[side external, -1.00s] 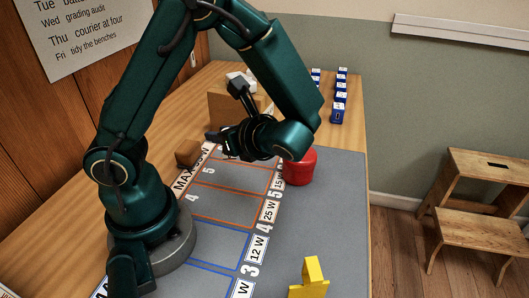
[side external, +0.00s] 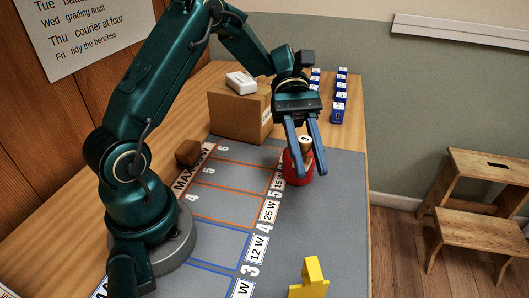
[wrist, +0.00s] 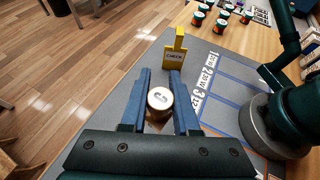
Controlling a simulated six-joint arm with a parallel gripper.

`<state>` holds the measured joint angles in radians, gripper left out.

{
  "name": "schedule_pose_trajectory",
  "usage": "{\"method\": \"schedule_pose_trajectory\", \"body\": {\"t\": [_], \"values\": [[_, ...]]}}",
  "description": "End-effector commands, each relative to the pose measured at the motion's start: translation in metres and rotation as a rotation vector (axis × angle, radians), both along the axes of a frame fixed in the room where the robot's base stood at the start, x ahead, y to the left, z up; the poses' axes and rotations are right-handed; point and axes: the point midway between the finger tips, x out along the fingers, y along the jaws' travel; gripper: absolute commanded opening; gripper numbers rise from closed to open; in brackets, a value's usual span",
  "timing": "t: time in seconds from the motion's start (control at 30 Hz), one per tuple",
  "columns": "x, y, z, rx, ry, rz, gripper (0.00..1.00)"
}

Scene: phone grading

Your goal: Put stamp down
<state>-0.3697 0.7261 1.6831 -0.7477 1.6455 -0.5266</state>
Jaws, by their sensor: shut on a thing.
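The stamp (side external: 306,143) is a small wooden piece with a pale round top. My gripper (side external: 306,160) points down with its two blue fingers on either side of it, shut on it. In the wrist view, the stamp's round top with a dark mark (wrist: 160,98) sits between the fingers. The red round pot (side external: 298,171) is directly below and behind the fingers in the side view. The fingers overlap the pot, so I cannot tell whether the stamp touches it. The stamp's lower end is hidden.
A yellow CHECK block (wrist: 174,51) stands on the grey mat (side external: 340,215). A cardboard box (side external: 238,115) with a white object on top stands behind. Several blue items (side external: 338,114) line the back right. A brown block (side external: 187,152) sits by the labelled lanes.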

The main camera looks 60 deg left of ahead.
Motion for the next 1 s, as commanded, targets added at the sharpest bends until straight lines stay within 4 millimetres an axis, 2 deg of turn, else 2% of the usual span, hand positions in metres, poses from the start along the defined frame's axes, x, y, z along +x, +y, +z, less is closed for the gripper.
{"method": "schedule_pose_trajectory", "body": {"t": [0.03,0.1,0.2,0.33,0.8,1.0], "values": [[0.011,0.01,0.002,0.001,-0.001,0.066,0.0],[0.018,0.021,0.001,0.0,0.0,0.121,0.0],[0.02,0.031,-0.002,0.0,0.002,0.156,0.0],[0.02,0.03,-0.007,-0.002,0.002,0.174,0.0],[0.018,-0.064,-0.063,0.0,0.005,0.168,0.0],[0.019,-0.079,-0.073,0.001,0.001,0.173,0.0]]}}
